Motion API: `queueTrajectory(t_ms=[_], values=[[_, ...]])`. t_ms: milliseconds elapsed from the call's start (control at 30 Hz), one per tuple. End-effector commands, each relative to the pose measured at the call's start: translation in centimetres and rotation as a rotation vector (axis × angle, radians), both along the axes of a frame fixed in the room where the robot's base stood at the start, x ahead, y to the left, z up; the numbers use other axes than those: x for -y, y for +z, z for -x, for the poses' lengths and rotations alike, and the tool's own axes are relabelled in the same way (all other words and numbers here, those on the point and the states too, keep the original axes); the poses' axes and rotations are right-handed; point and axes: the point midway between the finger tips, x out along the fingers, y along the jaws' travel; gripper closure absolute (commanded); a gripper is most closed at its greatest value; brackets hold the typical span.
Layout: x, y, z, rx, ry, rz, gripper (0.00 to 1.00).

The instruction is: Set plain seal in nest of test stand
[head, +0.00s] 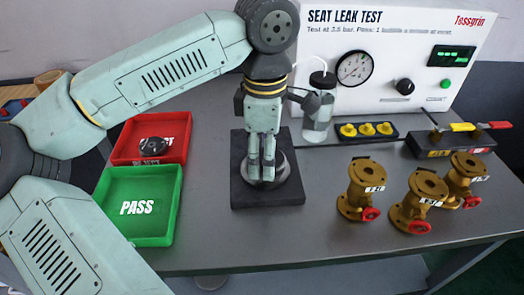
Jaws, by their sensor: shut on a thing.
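The test stand has a square black base (240,196) with a round grey nest (286,173) in its middle. My gripper (262,178) points straight down over the nest, fingertips low at its centre. The fingers are closed together on something small, which they largely hide. I take it to be the plain seal, but its outline does not show clearly. I cannot tell whether it touches the nest.
A red tray (120,153) holding a dark round part (153,144) and a green PASS tray (110,214) stand left. Several brass valves (424,186) stand right. Behind are a clear bottle (317,121), yellow pieces on a dark strip (366,129) and the leak-test panel (425,30).

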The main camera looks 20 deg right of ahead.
Motion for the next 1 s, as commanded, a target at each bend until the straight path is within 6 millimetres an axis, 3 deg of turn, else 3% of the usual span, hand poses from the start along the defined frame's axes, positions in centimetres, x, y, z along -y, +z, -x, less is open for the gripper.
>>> queueTrajectory(t_ms=[200, 567, 1000], values=[[0.4, -0.1, -2.4, 0.0, 0.001, 0.001, 0.9], [0.4, -3.6, -2.5, 0.0, -0.001, 0.0, 0.9], [0.4, -4.4, -2.5, 0.001, 0.0, 0.0, 0.9]])
